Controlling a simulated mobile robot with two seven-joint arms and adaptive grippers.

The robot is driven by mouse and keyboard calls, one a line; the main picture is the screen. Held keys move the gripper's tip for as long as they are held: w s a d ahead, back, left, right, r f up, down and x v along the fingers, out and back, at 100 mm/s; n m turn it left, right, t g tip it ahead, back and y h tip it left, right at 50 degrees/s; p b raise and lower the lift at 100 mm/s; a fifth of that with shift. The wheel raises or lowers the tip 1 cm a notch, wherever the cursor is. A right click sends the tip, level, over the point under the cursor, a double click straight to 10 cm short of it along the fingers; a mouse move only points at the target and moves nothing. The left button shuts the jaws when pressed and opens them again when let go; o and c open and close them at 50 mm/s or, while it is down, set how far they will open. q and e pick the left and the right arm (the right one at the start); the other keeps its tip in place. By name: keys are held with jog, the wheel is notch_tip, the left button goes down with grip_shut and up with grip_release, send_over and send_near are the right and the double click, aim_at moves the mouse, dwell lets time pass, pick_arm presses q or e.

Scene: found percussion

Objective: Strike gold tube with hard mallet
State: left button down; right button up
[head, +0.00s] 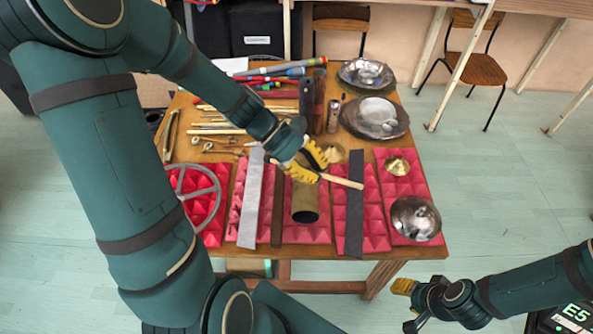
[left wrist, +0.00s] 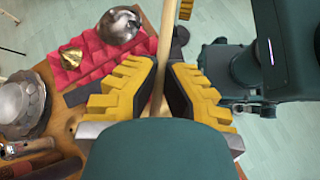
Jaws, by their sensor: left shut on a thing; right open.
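The gold tube (head: 304,199), a dull brass cylinder, lies on red pyramid foam in the middle of the table, its open end facing the front. My left gripper (head: 309,164) is above the tube's far end, shut on a pale wooden stick, the mallet (head: 343,181). The stick slants right and slightly forward above the foam, its far end near the dark grey bar. The left wrist view shows the stick (left wrist: 164,50) between the yellow fingers (left wrist: 160,88). I cannot make out a separate mallet head. My right gripper (head: 411,304) is open and empty, off the table's front right.
Light grey (head: 250,200), brown (head: 278,212) and dark grey (head: 354,208) bars flank the tube. A grey wheel (head: 217,190) lies left. A small brass bowl (head: 397,166) and a silver bowl (head: 415,219) sit right. Sticks and metal lids (head: 376,112) fill the back.

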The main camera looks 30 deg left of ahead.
aim_at(340, 179)
pick_arm(q)
jog(key=d+r+m, duration=0.1)
jog(key=d+r, duration=0.1)
jog(key=d+r+m+g, duration=0.1)
jog(key=d+r, duration=0.1)
jog(key=d, duration=0.1)
jog(key=s+d+r+m, duration=0.1)
jog(key=d+r+m, duration=0.1)
jog(key=shift+d+r+g+y+p, duration=0.15)
jog(key=shift+d+g+y+p, duration=0.15)
jog(key=shift+d, duration=0.1)
notch_tip(340, 179, down, 5)
jog(key=b, duration=0.3)
